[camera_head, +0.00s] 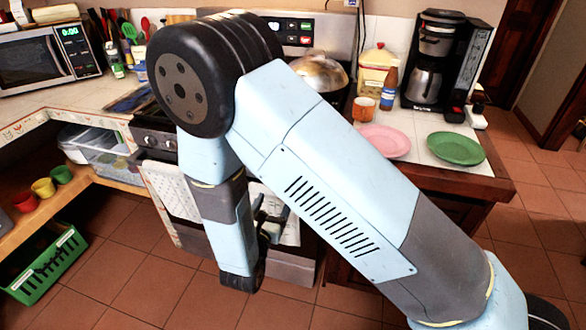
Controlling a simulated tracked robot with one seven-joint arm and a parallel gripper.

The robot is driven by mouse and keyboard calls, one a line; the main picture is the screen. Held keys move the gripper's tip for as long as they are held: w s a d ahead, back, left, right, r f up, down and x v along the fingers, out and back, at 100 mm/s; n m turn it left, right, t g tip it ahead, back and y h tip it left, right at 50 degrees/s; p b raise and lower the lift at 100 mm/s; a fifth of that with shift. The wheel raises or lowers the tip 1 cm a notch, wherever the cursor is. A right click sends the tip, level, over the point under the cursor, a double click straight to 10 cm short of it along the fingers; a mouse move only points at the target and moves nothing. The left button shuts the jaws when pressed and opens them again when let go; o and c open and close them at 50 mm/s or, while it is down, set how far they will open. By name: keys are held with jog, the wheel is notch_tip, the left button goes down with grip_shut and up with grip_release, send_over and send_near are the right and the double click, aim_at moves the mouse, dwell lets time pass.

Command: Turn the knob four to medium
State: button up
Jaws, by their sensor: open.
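The stove (152,124) stands behind my arm, with its dark front control strip partly showing at the left. Two knobs (170,145) show on that strip. The rest of the knob row is hidden behind my arm, and I cannot tell which is knob four or how it is set. My gripper (270,208) is partly hidden by my arm. It is open, low in front of the stove's front, and I see nothing between its fingers.
A domed pot or lid (320,72) sits on the stove. The right counter holds a pink plate (385,140), a green plate (456,149) and a coffee maker (436,65). A microwave (45,55) stands at the left. Towels (172,190) hang on the stove front.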

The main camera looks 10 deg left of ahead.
jog(key=w+d, duration=0.1)
jog(key=w, duration=1.3)
jog(key=shift+w+d, duration=0.15)
jog(key=shift+d, duration=0.05)
jog(key=c, duration=1)
jog(key=shift+a, duration=0.15)
jog(key=shift+c, duration=0.2)
